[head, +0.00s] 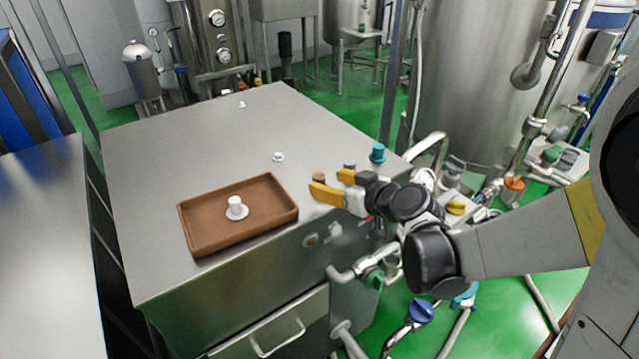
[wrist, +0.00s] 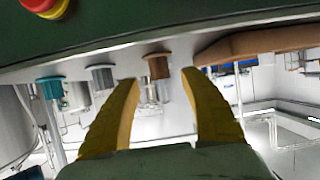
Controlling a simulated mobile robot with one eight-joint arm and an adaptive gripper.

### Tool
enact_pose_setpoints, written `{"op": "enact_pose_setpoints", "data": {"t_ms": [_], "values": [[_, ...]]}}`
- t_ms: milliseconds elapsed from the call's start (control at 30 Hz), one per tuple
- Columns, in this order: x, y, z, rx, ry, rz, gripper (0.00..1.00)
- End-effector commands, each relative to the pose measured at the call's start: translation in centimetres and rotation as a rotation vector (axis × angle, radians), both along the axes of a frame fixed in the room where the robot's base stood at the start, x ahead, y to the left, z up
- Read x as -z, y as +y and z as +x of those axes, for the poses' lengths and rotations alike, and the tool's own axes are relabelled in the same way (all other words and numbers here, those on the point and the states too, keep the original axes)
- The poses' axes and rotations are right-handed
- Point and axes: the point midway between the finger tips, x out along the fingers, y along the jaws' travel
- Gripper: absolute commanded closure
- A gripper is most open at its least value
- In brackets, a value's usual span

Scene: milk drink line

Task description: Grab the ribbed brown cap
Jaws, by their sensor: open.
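The ribbed brown cap (head: 319,177) stands on the steel cabinet top near its front right edge. In the wrist view the brown cap (wrist: 158,66) shows just beyond the fingertips, lined up with the gap between them. My gripper (head: 330,183) has yellow fingers spread apart with nothing held. It is close to the cap, at the cabinet edge. The wrist view also shows the open fingers (wrist: 161,80) to the left and right of the cap's line. I cannot tell whether either finger touches the cap.
A grey cap (head: 349,163) and a teal cap (head: 377,152) stand to the right of the brown one. A brown tray (head: 192,231) holding a white stepped piece (head: 236,205) lies to the left. Small white pieces (head: 278,157) sit farther back. The rest of the cabinet top is clear.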

Motion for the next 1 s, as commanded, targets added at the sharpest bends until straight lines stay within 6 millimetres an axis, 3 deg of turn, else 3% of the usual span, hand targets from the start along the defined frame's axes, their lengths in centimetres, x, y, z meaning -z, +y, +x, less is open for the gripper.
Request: {"op": "enact_pose_setpoints", "data": {"t_ms": [367, 600, 767, 800, 1000], "values": [[2.5, 2.5, 3.4, -0.002, 0.000, 0.001, 0.47], [2.5, 2.6, 3.7, 0.000, 0.001, 0.001, 0.47], [2.4, 2.6, 3.7, 0.000, 0.001, 0.001, 0.95], [2.4, 2.6, 3.7, 0.000, 0.001, 0.001, 1.00], [2.5, 2.6, 3.7, 0.000, 0.000, 0.000, 1.00]]}}
